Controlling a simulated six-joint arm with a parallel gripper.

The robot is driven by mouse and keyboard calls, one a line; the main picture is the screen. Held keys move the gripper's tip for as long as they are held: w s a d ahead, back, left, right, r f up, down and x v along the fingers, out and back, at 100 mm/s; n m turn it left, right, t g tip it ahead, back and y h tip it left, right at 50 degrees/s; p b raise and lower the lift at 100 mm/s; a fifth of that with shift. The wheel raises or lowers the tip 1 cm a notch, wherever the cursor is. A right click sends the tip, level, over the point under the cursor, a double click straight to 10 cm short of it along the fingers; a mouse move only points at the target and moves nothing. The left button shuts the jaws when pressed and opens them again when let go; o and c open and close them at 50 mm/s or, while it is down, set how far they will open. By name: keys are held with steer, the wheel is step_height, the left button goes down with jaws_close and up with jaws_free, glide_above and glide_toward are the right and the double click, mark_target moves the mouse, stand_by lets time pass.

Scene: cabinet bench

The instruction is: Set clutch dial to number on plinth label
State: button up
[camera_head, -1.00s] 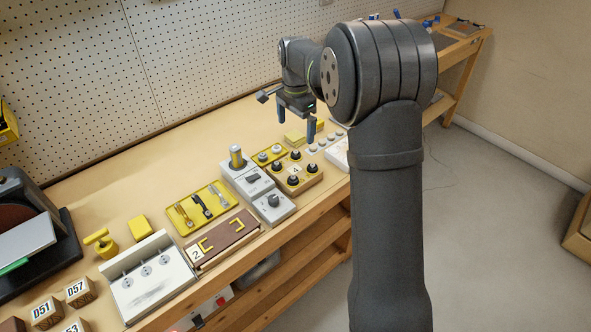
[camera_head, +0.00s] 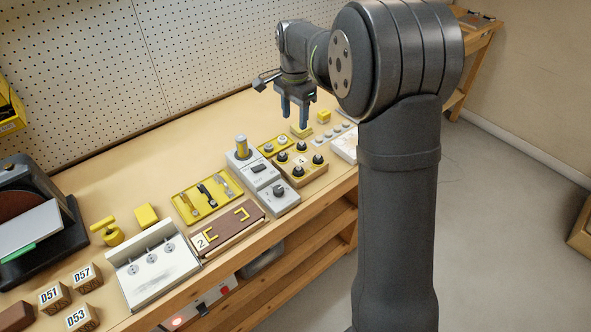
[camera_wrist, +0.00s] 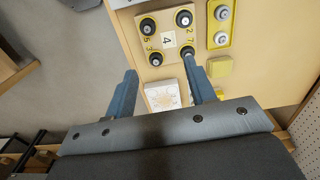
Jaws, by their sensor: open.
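My gripper (camera_head: 294,122) is open and empty, fingers pointing down above the bench. A tan block (camera_head: 308,178) with several black knobs is below it. In the wrist view, my gripper (camera_wrist: 160,66) reaches over the block's edge, and its right fingertip overlaps one black knob (camera_wrist: 187,52); contact cannot be told. A white label (camera_wrist: 167,39) reading 4 is at the block's middle, with numbers 5, 2, 3 and 7 beside the knobs. A grey unit (camera_head: 261,178) to the left carries a dark dial (camera_head: 279,190) and a yellow-banded cylinder (camera_head: 241,147). Which part is the clutch dial is unclear.
A yellow tray (camera_head: 207,197) of tools and a brown panel (camera_head: 232,231) labelled 2 lie left of the grey unit. A yellow tray (camera_wrist: 220,24) with pale knobs, a yellow block (camera_wrist: 220,66) and a white box (camera_wrist: 162,96) are near the tan block.

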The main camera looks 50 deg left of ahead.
steer(key=n, duration=0.2)
glide_above(278, 189)
step_height(278, 189, down, 17)
steer(key=shift+f, duration=0.1)
steer(key=shift+c, duration=0.4)
steer(key=c, duration=0.9)
